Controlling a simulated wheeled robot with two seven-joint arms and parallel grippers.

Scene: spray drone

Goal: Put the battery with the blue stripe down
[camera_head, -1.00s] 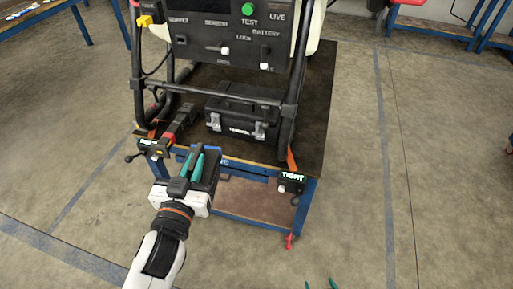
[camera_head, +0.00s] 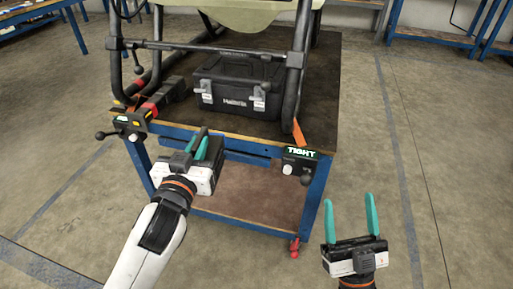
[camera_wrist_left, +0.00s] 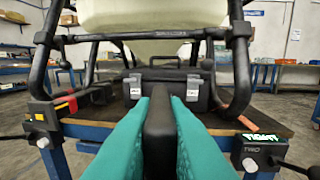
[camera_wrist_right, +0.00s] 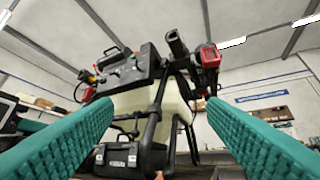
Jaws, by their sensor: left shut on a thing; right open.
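My left gripper (camera_head: 207,142) is shut on a dark, narrow block, taken to be the battery (camera_wrist_left: 158,130), which stands between the teal fingers in the left wrist view. No blue stripe shows on the visible side. The left gripper is in front of the cart's near edge, and I cannot tell whether the battery touches anything. My right gripper (camera_head: 349,200) is open and empty, right of the cart, with its teal fingers pointing up in the head view. The cart top (camera_head: 322,100) is brown with a blue frame.
A black toolbox (camera_head: 236,88) sits on the cart between the drone's black legs (camera_head: 297,70). A black and red part (camera_head: 155,106) lies left of it. A latch box reading TIGHT (camera_head: 300,160) is on the near right edge, another box (camera_head: 130,122) on the left. The cart top's right side is bare.

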